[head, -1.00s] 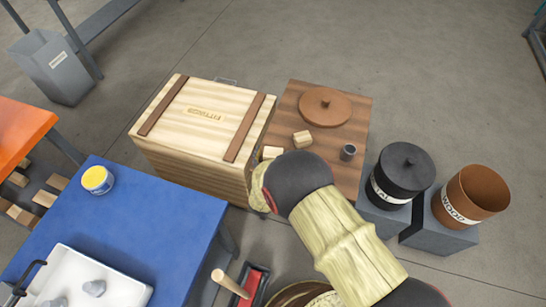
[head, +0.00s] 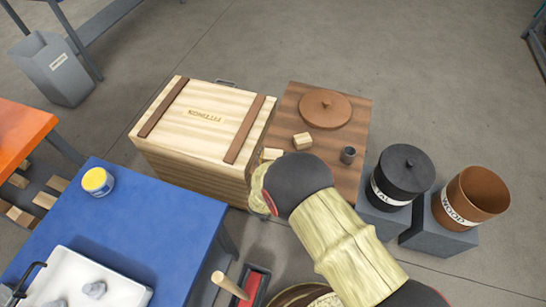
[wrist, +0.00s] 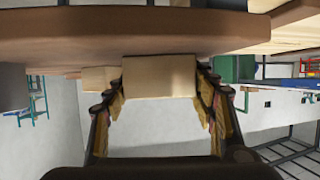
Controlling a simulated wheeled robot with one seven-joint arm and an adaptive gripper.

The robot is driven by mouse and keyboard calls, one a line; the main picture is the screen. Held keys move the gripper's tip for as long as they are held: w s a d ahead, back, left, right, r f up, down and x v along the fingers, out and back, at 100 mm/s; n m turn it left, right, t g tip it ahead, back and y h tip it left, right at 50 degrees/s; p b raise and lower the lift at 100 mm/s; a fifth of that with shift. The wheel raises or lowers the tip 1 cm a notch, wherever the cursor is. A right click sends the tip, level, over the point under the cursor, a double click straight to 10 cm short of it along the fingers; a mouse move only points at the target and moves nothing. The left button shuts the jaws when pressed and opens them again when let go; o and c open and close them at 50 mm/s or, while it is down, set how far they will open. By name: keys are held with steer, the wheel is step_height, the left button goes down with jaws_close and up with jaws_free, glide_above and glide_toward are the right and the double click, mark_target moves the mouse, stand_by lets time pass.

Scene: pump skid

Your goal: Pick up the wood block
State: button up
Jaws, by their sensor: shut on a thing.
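Two pale wood blocks show on the brown wooden table in the head view. One wood block (head: 271,153) is at the table's left side, partly hidden by my arm. The other block (head: 302,140) sits a little to its right, uncovered. In the wrist view my gripper (wrist: 162,92) is shut on the near block (wrist: 160,76), with a finger on each side. The second block (wrist: 98,77) shows behind, left of the fingers. My fingers are hidden behind my arm in the head view. I cannot tell whether the held block touches the table.
The brown table (head: 285,106) also bears a round lid (head: 325,108) and a small grey cup (head: 348,154). A large wooden crate (head: 195,122) stands close on the left. A black bin (head: 403,175) and a brown bin (head: 478,193) stand right. A blue table (head: 140,215) is front left.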

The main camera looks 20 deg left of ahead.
mark_target(273, 154)
steer(key=shift+r, duration=0.1)
steer(key=shift+r+p, duration=0.45)
steer(key=shift+r, duration=0.05)
step_height(273, 154, up, 2)
steer(key=shift+r+p, duration=0.1)
steer(key=shift+p, duration=0.65)
steer(key=r+p+v, duration=0.1)
steer(key=p+v, duration=0.2)
steer(key=v, duration=0.5)
steer(key=w+r+p+v, duration=0.1)
steer(key=r+p+v, duration=0.1)
steer(key=v, duration=0.6)
steer(key=shift+r+p, duration=0.3)
steer(key=shift+p, duration=0.55)
steer(key=shift+d, duration=0.15)
